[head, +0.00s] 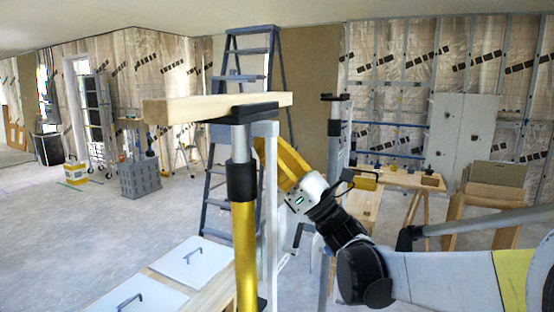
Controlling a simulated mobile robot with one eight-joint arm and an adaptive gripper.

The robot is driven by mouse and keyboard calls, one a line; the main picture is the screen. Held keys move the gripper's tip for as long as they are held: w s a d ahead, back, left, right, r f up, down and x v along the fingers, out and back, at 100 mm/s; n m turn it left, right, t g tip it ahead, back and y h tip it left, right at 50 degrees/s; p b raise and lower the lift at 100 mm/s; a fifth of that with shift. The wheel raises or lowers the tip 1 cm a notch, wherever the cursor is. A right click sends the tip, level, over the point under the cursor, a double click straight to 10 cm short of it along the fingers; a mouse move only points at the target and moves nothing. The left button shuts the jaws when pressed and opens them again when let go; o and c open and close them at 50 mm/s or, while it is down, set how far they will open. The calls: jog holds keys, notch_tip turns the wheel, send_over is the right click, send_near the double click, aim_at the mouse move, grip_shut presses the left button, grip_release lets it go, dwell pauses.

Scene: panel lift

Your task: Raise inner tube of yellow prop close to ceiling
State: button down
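The yellow prop stands upright in the head view, left of centre. Its yellow outer tube (245,255) runs out of the bottom of the picture. A black collar (241,182) sits above it, and the grey inner tube (241,145) rises from the collar. A black head plate (240,114) tops the tube, against a wooden beam (200,108). The ceiling (200,12) is well above the beam in the picture. My gripper (272,155) appears as a yellow end beyond my white wrist, right of the prop. A pale post partly covers it; its fingertips and any contact are hidden.
A blue-grey stepladder (250,52) stands behind the prop. Another prop with a black head (335,98) stands to the right. White panels with handles (190,260) lie at lower left. A work table (405,178) with tools stands at right.

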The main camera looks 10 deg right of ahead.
jog(key=shift+x, duration=1.4)
